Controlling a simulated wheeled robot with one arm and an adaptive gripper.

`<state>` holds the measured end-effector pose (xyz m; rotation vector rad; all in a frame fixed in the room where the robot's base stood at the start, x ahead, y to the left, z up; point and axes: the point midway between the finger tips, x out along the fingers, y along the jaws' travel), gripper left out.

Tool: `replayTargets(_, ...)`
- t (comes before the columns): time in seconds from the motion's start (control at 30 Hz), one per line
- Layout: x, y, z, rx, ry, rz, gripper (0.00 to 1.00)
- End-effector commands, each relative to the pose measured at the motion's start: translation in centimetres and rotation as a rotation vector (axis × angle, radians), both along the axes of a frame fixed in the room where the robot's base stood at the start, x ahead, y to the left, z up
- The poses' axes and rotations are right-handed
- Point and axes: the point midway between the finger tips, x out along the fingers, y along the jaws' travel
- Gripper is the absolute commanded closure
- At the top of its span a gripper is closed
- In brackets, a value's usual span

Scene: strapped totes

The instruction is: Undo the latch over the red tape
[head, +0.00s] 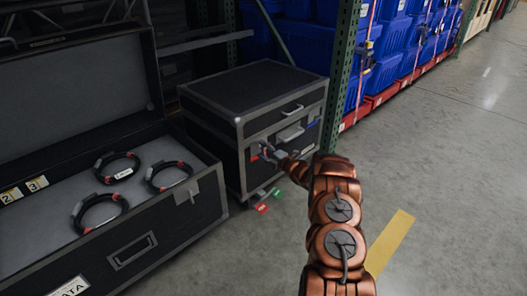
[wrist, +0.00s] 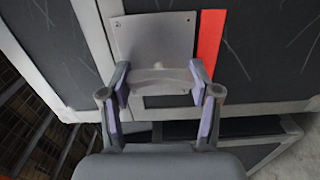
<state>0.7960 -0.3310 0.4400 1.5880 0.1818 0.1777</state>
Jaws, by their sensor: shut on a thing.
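The black case (head: 258,95) with grey metal edges stands in the middle of the head view, its lid closed. In the wrist view, a silver latch plate (wrist: 153,35) sits on its front, with a strip of red tape (wrist: 211,42) directly to its right. The red tape (head: 254,152) also shows small in the head view, left of my gripper (head: 272,153). In the wrist view my gripper (wrist: 160,78) has its purple-padded fingers on either side of the grey latch lever (wrist: 160,83), shut on it. The lever's lower part is partly hidden by the gripper.
An open black case (head: 130,262) at left holds several black rings (head: 117,167). Blue tape (head: 313,121) marks the closed case's right side. Blue totes (head: 395,50) fill racks behind. Floor at right is clear.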

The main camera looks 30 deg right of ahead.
Motion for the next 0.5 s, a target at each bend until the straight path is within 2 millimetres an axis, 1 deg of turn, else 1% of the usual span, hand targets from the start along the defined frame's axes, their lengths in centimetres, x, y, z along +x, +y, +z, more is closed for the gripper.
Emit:
replayTargets(0.03,0.06,0.24,-0.01,-0.012,-0.003,0.004,0.73)
replayTargets(0.5,0.04,0.22,-0.06,-0.04,-0.008,0.004,0.73)
